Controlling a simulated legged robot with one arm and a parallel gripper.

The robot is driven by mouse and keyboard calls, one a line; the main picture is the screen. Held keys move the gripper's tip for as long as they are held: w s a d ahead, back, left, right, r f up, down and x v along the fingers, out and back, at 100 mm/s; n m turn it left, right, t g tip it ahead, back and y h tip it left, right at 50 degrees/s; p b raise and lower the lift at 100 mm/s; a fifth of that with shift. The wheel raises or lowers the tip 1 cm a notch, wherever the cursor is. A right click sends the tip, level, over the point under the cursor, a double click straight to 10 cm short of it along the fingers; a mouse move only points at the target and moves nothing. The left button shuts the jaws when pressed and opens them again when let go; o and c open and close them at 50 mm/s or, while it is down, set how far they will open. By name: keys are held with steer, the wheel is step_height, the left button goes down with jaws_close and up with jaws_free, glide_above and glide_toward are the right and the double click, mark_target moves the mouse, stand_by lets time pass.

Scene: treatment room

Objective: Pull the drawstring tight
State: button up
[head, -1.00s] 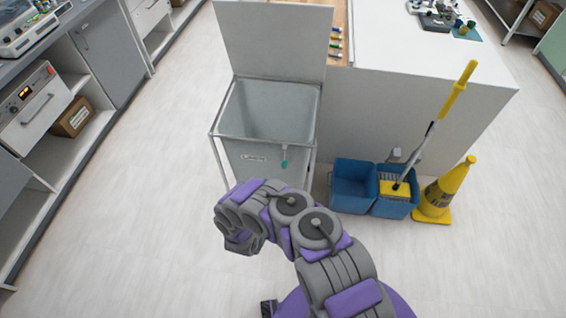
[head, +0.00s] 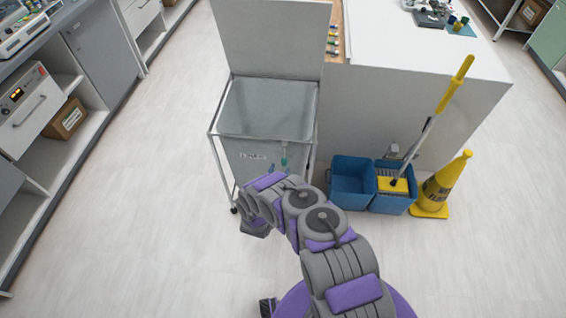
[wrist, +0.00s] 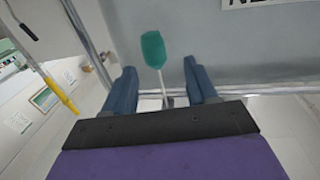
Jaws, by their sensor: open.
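A grey linen bag (head: 240,155) hangs in a white-framed hamper with its lid raised. A thin drawstring cord with a teal toggle (head: 284,162) hangs on its front, right of the label. The toggle also shows in the wrist view (wrist: 153,49), just beyond my fingertips, with its pale cord (wrist: 165,90) running down between the fingers. My gripper (wrist: 163,80) is open, with one blue finger on each side of the cord, and holds nothing. In the head view my gripper is mostly hidden behind my arm, low at the hamper's front.
Two joined blue mop buckets (head: 352,186) with a yellow-handled mop (head: 440,105) stand right of the hamper. A yellow cone (head: 440,187) is beside them. A white counter (head: 430,45) stands behind. Shelves with a cardboard box (head: 65,121) line the left; the floor between is clear.

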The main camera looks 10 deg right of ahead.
mark_target(283, 164)
steer(key=x, duration=0.3)
steer(key=b+x, duration=0.1)
steer(key=x, duration=0.2)
steer(key=shift+s+d+f, duration=0.1)
steer(key=shift+d, duration=0.35)
steer(key=shift+a, duration=0.3)
steer(key=shift+c, duration=0.7)
steer(key=shift+d, duration=0.2)
steer(key=c, duration=0.5)
jaws_close()
